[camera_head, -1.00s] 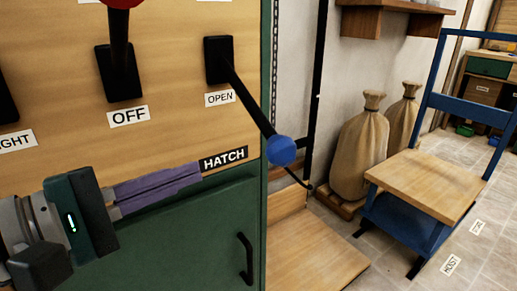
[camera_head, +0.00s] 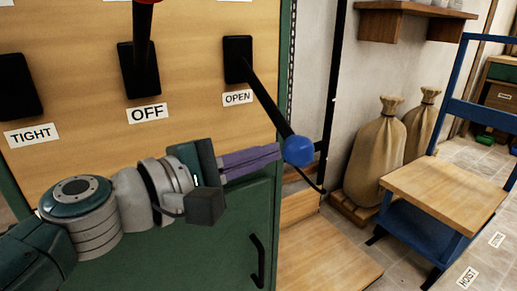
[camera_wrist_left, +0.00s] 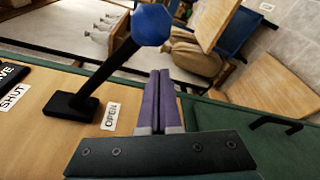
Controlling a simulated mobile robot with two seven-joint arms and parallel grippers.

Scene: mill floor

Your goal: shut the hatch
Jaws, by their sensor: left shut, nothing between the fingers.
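The hatch lever (camera_head: 266,103) is a black bar with a blue knob (camera_head: 298,151). It slants down to the right from its black mount on the wooden panel, by the OPEN label (camera_head: 237,98). My left gripper (camera_head: 280,151), with purple fingers, is shut and empty. Its tips overlap the knob's left edge in the head view; I cannot tell whether they touch. In the left wrist view the knob (camera_wrist_left: 152,25) shows beyond the fingertips (camera_wrist_left: 158,74), with a gap in the picture. A SHUT label (camera_wrist_left: 14,97) is on the panel there. My right gripper is not in view.
Two other levers stand left, one above the OFF label (camera_head: 148,113), one by the TIGHT label (camera_head: 32,134). A green door (camera_head: 225,245) with a black handle (camera_head: 257,262) lies below. Sacks (camera_head: 377,155) and a blue cart (camera_head: 430,222) stand right.

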